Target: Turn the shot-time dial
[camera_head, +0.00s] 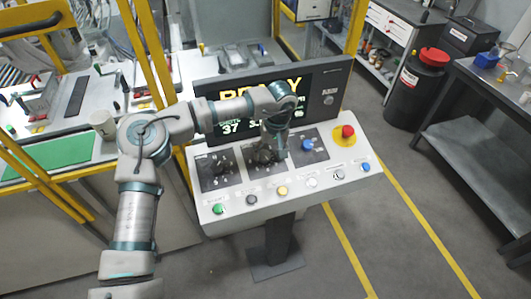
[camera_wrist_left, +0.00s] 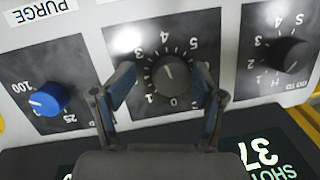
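The control panel (camera_head: 240,188) carries a row of three dials on dark plates. My left gripper (camera_head: 273,152) reaches down over the middle dial and mostly hides it in the head view. In the left wrist view the middle dial (camera_wrist_left: 168,77) is dark, with a pale pointer line and a numbered scale. My left gripper (camera_wrist_left: 165,82) has its fingers on either side of this dial, open, with gaps visible. A blue dial (camera_wrist_left: 49,98) and another dark dial (camera_wrist_left: 291,55) flank it. I cannot read which dial is labelled shot-time. My right gripper is not in view.
A screen (camera_head: 322,88) stands behind the dials. A red emergency button (camera_head: 347,131) is at the panel's right end, and several coloured buttons line its front edge, including a green one (camera_head: 218,208). Yellow rails (camera_head: 165,60) stand at the left.

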